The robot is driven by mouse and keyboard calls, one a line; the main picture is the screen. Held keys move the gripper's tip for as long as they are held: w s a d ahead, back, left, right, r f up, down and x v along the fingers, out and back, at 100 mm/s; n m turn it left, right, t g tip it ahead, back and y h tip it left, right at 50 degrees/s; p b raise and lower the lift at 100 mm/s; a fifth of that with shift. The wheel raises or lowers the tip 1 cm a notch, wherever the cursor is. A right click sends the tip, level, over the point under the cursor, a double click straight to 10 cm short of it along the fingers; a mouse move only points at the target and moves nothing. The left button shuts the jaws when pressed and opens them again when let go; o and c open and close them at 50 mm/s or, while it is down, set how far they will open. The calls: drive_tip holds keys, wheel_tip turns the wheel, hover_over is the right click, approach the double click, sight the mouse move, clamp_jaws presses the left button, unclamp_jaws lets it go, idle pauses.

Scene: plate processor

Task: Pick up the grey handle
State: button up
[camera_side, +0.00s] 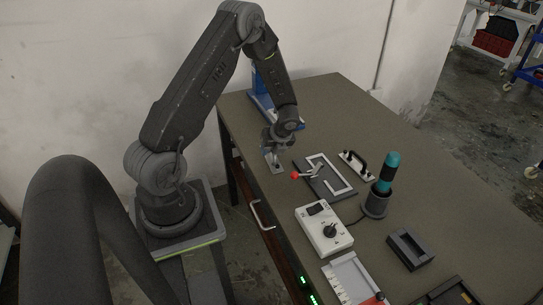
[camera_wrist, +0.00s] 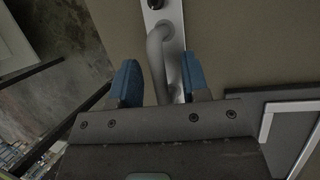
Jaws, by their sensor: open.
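The grey handle (camera_wrist: 157,58) is a bent bar on a light metal plate (camera_wrist: 171,22) in the wrist view. It runs down between the two blue fingertips of my gripper (camera_wrist: 161,80), which are apart, one on each side of it. The lower end of the handle is hidden behind the gripper body. In the side view my gripper (camera_side: 274,148) points down over the plate (camera_side: 274,167) near the table's edge and mostly hides the handle. I cannot tell whether the fingers touch it.
Right of my gripper lies a dark board with a white frame (camera_side: 334,180) and a red-knobbed lever (camera_side: 296,175). A blue stand (camera_side: 262,95) is behind.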

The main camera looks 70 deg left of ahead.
drive_tip(key=shift+c, duration=0.3)
clamp_jaws()
drive_tip(key=shift+r, duration=0.1)
